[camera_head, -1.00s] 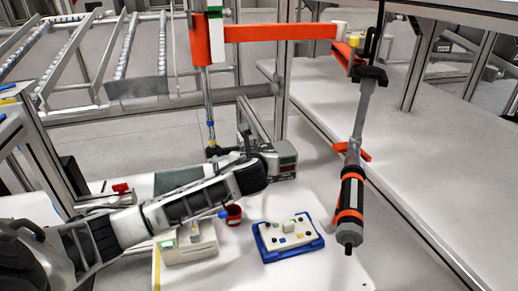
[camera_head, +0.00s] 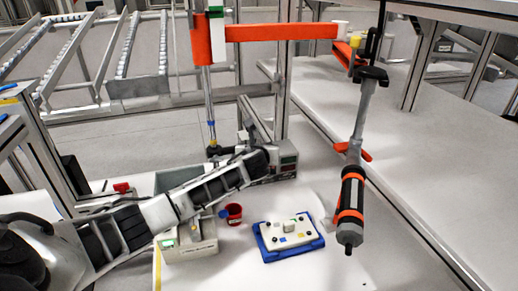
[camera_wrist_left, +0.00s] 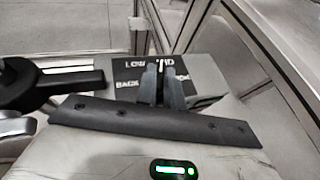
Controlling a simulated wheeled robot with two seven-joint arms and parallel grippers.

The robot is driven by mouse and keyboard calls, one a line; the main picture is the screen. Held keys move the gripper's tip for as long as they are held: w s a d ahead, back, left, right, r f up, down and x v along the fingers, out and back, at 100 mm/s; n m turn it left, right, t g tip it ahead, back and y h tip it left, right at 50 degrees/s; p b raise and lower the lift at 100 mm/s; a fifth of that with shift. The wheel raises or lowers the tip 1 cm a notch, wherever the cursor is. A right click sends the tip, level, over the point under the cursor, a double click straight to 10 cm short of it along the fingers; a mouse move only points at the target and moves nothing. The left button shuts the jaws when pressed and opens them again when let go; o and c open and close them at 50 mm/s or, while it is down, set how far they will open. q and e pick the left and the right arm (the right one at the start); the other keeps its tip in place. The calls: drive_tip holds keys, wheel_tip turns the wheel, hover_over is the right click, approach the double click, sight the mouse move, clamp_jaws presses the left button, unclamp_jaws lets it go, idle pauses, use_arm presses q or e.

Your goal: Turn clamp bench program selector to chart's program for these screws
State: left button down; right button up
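The clamp bench's grey box (camera_head: 284,163) with a small display stands at the back of the table, in the middle of the head view. Its dark panel (camera_wrist_left: 130,72) shows partly covered white lettering in the left wrist view, including "LOW" and "BACK". My left gripper (camera_wrist_left: 164,80) is right at this panel. Its two dark fingers are close together, with a short white mark just above them. The program selector is hidden behind or between the fingers, so I cannot tell its setting or whether it is gripped. The chart is not recognisable. My right gripper is out of view.
A pale box (camera_head: 190,245) stands below my left arm. A black and orange driver (camera_head: 350,208) hangs at right. The right-hand table (camera_head: 440,150) is clear.

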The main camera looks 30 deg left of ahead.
use_arm(q)
drive_tip(key=shift+d+y, duration=0.1)
drive_tip(key=shift+y, duration=0.2)
drive_tip(key=n+g+y, duration=0.3)
drive_tip(key=n, duration=0.1)
drive_tip(key=shift+w+d, duration=0.25)
drive_tip(key=shift+w+d+f+n+g+y+b, duration=0.1)
drive_tip(key=shift+f+n+g+y+b, duration=0.05)
drive_tip(key=shift+n+g+y+b, duration=0.7)
drive_tip(key=shift+w+n+g, duration=0.1)
drive_tip(key=shift+n+g, duration=0.55)
drive_tip(key=shift+n+g+y+b, duration=0.35)
drive_tip(key=shift+n+g+b, duration=0.05)
drive_tip(key=shift+b, duration=0.2)
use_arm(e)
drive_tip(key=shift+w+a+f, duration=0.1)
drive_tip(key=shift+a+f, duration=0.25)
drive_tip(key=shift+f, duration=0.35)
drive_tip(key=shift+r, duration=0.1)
use_arm(q)
drive_tip(key=c, duration=1.5)
unclamp_jaws()
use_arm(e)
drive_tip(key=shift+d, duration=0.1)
